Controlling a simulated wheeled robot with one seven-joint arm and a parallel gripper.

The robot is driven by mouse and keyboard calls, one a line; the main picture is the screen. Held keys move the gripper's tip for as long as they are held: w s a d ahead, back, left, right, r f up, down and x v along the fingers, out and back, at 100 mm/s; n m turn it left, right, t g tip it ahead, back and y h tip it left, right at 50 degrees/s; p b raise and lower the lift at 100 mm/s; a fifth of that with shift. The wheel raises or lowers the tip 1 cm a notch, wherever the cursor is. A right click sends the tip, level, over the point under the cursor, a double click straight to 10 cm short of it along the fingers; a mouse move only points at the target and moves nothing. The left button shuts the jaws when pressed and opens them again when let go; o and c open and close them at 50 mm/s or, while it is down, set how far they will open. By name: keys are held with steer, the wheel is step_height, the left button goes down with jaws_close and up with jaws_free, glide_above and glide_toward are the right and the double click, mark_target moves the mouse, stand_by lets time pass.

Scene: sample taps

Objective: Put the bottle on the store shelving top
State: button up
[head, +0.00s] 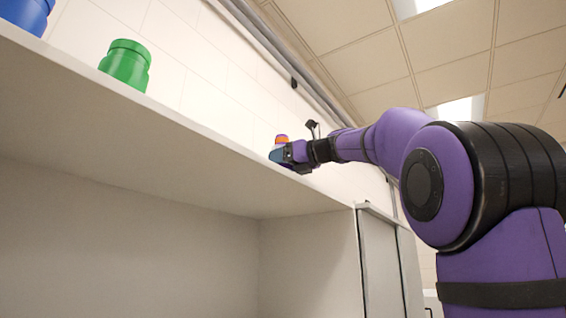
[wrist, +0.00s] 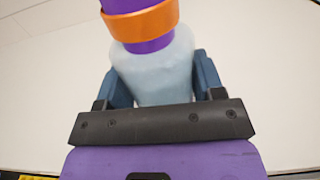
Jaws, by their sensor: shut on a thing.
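The bottle (wrist: 155,70) has a pale grey-blue body, a purple neck and cap, and an orange ring. My gripper (wrist: 165,82) is shut on its body, with one dark blue finger on each side. In the head view the orange and purple top of the bottle (head: 281,139) shows above my gripper (head: 284,157). The store shelving top (head: 190,135) is a long pale board. My gripper is at its edge towards the right end in the picture. The bottle's base is hidden, so I cannot tell whether it touches the board.
A green jar (head: 126,65) and a blue container (head: 25,14) stand on the shelving top at the left. The board between the green jar and my gripper looks clear. A white tiled wall (head: 215,70) rises behind. A lower cabinet (head: 385,255) stands at the right.

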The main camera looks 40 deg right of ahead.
steer(key=shift+s+f, duration=0.1)
steer(key=shift+f, duration=0.05)
steer(key=o, duration=1.1)
steer(key=shift+o, duration=0.2)
steer(key=shift+s+d, duration=0.1)
steer(key=shift+s, duration=0.2)
steer(key=v, duration=1.1)
steer(key=shift+s, duration=0.2)
